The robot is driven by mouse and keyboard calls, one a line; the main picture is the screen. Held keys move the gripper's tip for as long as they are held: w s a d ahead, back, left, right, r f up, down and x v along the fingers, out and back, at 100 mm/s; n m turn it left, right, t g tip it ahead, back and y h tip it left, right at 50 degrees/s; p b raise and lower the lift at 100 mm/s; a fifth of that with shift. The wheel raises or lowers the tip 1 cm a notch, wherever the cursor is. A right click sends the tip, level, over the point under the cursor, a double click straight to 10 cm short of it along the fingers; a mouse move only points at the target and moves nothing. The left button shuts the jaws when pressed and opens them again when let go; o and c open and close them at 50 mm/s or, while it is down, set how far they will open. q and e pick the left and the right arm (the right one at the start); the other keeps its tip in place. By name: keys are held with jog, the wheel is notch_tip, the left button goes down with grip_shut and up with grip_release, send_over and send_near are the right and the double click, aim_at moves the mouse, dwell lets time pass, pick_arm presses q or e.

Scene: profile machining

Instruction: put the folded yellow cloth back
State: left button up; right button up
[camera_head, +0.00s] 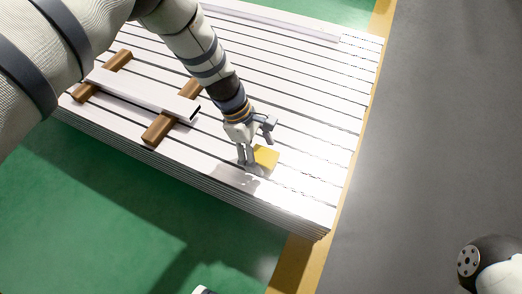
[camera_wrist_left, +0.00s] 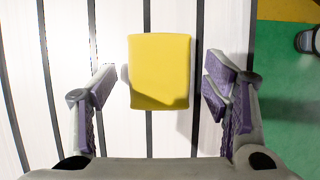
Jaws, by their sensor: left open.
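The folded yellow cloth (camera_head: 266,156) lies flat on the slotted machine table (camera_head: 310,150), near its front right part. It also shows in the left wrist view (camera_wrist_left: 160,71) as a yellow block with rounded corners. My left gripper (camera_head: 256,150) is just above the cloth, and its fingers partly cover it in the head view. In the left wrist view my left gripper (camera_wrist_left: 160,92) is open, with one finger on each side of the cloth and gaps between. The fingers' height over the table is hard to judge. My right gripper is not seen.
Another long bar (camera_head: 270,22) lies along the far edge. Green floor, a yellow strip and grey floor surround the table. Its right part is clear.

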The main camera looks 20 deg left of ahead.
pick_arm(q)
jog(key=p+v, duration=0.4)
jog(key=v, duration=0.8)
jog(key=s+a+f+m+g+y, duration=0.1)
jog(key=s+f+m+g, duration=0.3)
jog(key=s, duration=0.7)
jog(key=s+a+f+m+t+y, duration=0.15)
jog(key=s+f, duration=0.35)
jog(key=s, duration=0.5)
jog(key=s+a+f+m+g+y, duration=0.15)
jog(key=s+f, duration=0.35)
jog(key=s, duration=0.6)
jog(key=s+r+m+g, duration=0.1)
jog(key=s+r+m, duration=0.2)
jog(key=s, duration=0.6)
jog(key=s+d+r+m+g, duration=0.1)
jog(key=s+r+m, duration=0.2)
jog(key=s, duration=0.5)
jog(key=s+r+m+g, duration=0.1)
jog(key=s+r+m, duration=0.2)
jog(key=s, duration=0.6)
jog(key=shift+s+d+m+g, duration=0.3)
jog(key=shift+d+m+g, duration=0.1)
jog(key=shift+m, duration=0.3)
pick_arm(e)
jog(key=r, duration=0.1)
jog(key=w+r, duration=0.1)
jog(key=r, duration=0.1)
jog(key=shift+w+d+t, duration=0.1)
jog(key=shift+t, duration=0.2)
